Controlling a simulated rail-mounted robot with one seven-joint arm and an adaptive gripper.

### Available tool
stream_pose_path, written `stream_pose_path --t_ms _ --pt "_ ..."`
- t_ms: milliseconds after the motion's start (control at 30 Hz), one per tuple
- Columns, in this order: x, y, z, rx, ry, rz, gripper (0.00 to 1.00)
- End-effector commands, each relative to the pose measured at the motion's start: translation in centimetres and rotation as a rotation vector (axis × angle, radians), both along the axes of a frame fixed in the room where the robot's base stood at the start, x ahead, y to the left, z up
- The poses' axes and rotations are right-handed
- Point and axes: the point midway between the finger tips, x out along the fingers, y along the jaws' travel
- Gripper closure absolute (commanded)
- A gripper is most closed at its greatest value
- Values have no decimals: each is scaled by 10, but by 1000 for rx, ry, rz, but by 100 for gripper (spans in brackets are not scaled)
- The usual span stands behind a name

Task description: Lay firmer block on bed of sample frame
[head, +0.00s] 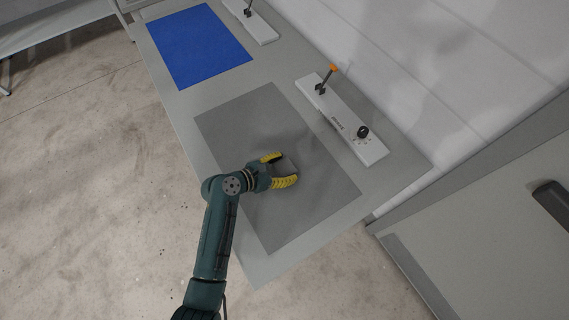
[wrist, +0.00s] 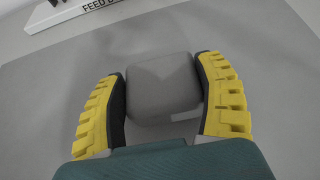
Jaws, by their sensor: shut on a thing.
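My gripper (head: 289,168) is over the grey mat on the table in the head view. Its two yellow-padded fingers are shut on a rounded grey block (wrist: 165,88), seen between them in the wrist view. The block is nearly the colour of the mat, so it shows only faintly between the fingers in the head view. Whether it is the firmer block, and whether it touches the mat, I cannot tell. I cannot pick out a sample frame with certainty.
The grey mat (head: 240,120) lies on a light grey table, with a blue mat (head: 198,45) farther along. A white panel (head: 340,121) with an orange-tipped lever and a black knob stands along the wall side. A grey unit (head: 500,220) is at the right.

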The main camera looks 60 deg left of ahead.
Motion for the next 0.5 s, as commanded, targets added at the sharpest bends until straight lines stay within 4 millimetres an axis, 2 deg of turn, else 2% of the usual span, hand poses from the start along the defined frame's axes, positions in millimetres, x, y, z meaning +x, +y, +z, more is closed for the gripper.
stream_pose_path --t_ms 33,133,167,433,500 --pt "0 0 -1 0 0 0 21" --pt "0 0 -1 0 0 0 2" --pt "0 0 -1 0 0 0 0" --pt "0 0 4 1 0 0 0" --pt "-8 0 7 -1 1 3 0"
